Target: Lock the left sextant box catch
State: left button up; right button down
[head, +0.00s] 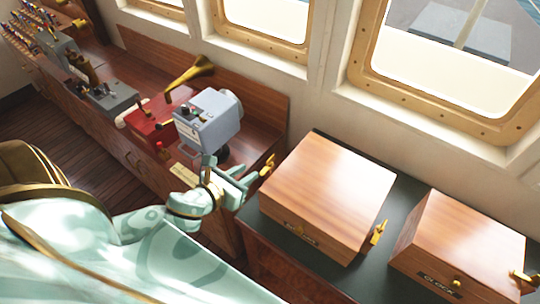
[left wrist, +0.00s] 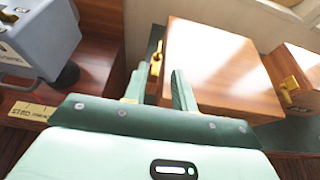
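The sextant box (head: 330,190) is a closed wooden box with a small dark label on its front. It also shows in the left wrist view (left wrist: 215,65). Its left catch (head: 267,166) is a brass piece on the left side, seen in the left wrist view (left wrist: 156,60) too. A second brass catch (head: 378,232) is on its right side. My left gripper (head: 250,180) is open and empty, just short of the left catch. In the left wrist view the catch shows between and beyond the fingertips (left wrist: 158,78). I cannot tell any contact. My right gripper is not in view.
A second wooden box (head: 462,245) with brass catches stands to the right on the same dark green top (head: 397,185). A grey-blue instrument (head: 210,118) and a red box (head: 150,120) stand on the wooden console to the left. Windows line the wall behind.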

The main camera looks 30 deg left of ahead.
aim_at(270, 158)
pick_arm(q)
jog(key=x, duration=1.2)
jog(key=shift+w+f, duration=0.1)
jog(key=shift+f, duration=0.1)
grip_shut()
